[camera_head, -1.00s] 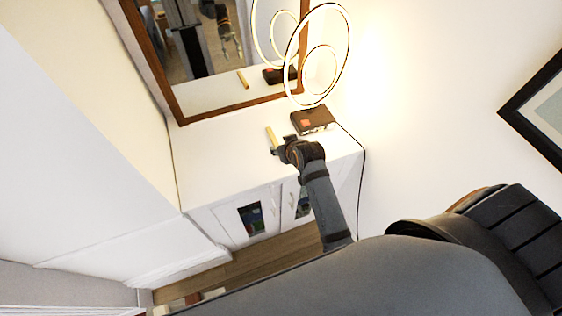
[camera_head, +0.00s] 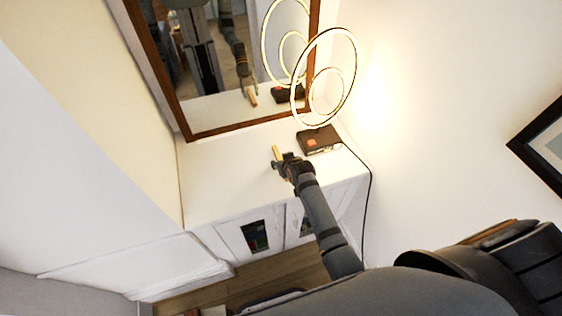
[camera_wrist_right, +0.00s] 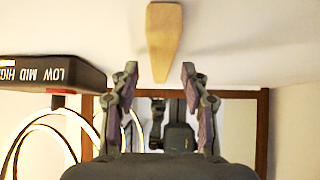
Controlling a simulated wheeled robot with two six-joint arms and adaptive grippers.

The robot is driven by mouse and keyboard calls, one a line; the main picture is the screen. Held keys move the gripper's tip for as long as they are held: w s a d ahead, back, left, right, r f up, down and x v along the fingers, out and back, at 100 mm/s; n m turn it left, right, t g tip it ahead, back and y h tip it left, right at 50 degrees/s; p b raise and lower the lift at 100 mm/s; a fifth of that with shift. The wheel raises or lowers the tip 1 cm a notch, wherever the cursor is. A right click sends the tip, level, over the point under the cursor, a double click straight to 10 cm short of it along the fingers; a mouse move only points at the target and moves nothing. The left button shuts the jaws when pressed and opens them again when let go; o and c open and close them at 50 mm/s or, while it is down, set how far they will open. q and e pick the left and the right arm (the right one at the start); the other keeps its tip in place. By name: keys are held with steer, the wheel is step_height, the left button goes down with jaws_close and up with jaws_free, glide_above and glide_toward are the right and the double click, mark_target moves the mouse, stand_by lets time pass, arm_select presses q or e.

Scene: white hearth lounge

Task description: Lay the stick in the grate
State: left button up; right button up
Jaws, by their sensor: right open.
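The stick (camera_head: 278,152), a short pale wooden piece, lies on the white cabinet top near the lamp base. In the right wrist view the stick (camera_wrist_right: 163,38) is a tapered tan block lying ahead of the fingertips, roughly in line with the gap between them. My right gripper (camera_head: 281,164) is at the near end of the stick, low over the cabinet top. In the wrist view its fingers (camera_wrist_right: 160,80) are spread and nothing is between them. No grate can be made out. My left gripper is out of view.
A ring lamp stands on a dark base (camera_head: 318,139) just right of the stick; its labelled side (camera_wrist_right: 50,73) fills the wrist view's left. A wood-framed mirror (camera_head: 222,130) leans behind. A black cord (camera_head: 370,200) hangs down the right. The white cabinet top (camera_head: 215,180) is clear at left.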

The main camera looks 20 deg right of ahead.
steer(key=shift+w+f, duration=0.3)
jaws_close()
